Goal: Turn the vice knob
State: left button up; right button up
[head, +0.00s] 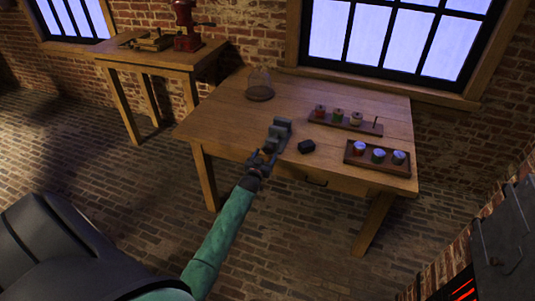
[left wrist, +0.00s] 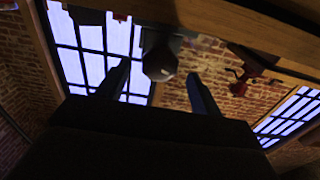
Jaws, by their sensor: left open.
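The grey vice (head: 281,130) is mounted at the front edge of the wooden table, left of the table's middle. My left gripper (head: 264,156) is at the near side of the vice, just beyond the table's front edge. In the left wrist view, the round dark end of the vice knob (left wrist: 160,66) shows between the two spread fingers of my left gripper (left wrist: 158,84). The fingers are open, with visible gaps on both sides of the knob. The knob is largely hidden behind my gripper in the head view. My right gripper is in neither view.
On the table (head: 225,112) are a glass dome (head: 260,84), a small dark block (head: 306,146) right of the vice, a rack of spools (head: 345,122) and a tray of jars (head: 376,160). A side table at the back left holds a red machine (head: 187,28).

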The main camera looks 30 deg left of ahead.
pick_arm(q)
jog(key=shift+b+v, duration=0.35)
jog(key=shift+v, duration=1.25)
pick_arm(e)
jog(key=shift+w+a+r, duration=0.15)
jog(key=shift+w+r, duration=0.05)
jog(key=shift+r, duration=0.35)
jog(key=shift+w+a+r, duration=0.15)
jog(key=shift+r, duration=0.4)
